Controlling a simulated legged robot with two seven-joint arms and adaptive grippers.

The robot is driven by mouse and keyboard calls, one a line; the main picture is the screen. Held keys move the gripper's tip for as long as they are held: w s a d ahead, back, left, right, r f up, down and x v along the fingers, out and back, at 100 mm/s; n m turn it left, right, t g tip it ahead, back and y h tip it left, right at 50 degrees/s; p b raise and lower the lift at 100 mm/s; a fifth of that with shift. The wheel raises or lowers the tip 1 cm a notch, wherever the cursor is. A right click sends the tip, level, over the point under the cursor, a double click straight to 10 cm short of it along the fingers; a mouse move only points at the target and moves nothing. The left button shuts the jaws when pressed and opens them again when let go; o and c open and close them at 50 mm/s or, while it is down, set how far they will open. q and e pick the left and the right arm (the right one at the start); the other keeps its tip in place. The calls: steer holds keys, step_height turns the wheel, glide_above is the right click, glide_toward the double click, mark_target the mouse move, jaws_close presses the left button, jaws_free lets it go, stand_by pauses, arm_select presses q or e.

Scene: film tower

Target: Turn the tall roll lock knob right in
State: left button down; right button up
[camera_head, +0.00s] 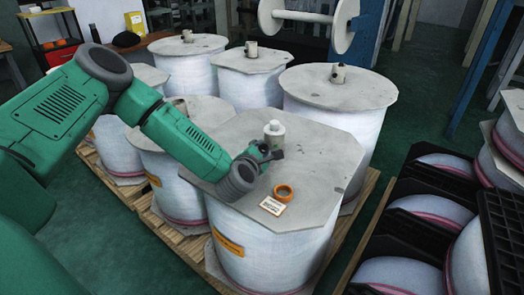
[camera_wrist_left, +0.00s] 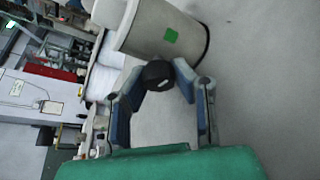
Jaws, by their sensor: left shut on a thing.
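The tall roll (camera_head: 270,250) stands at the front of the group, with a pale octagonal top plate (camera_head: 325,160). A grey hub (camera_head: 274,129) rises from the plate; the left wrist view shows it close up (camera_wrist_left: 150,28) with a green square mark. A black round lock knob (camera_wrist_left: 157,76) sits at the hub's side. My left gripper (camera_head: 268,152) is low over the plate beside the hub. In the left wrist view its two fingers (camera_wrist_left: 161,73) are shut on the knob, one on each side. In the head view the gripper mostly hides the knob. My right gripper is out of view.
An orange ring (camera_head: 283,191) and a small label card (camera_head: 273,206) lie on the plate near my left gripper. Several other wrapped rolls (camera_head: 340,115) stand close behind. Black racks with reels (camera_head: 435,205) are at the right. Green floor (camera_head: 80,235) is open at the left.

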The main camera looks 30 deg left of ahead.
arm_select(q)
steer(key=c, duration=1.3)
jaws_free()
steer(key=shift+d, duration=0.15)
steer(key=shift+s, duration=0.15)
steer(key=v, duration=1.1)
steer(key=shift+s+d+r, duration=0.1)
steer(key=shift+s+d, duration=0.05)
steer(key=shift+s, duration=0.15)
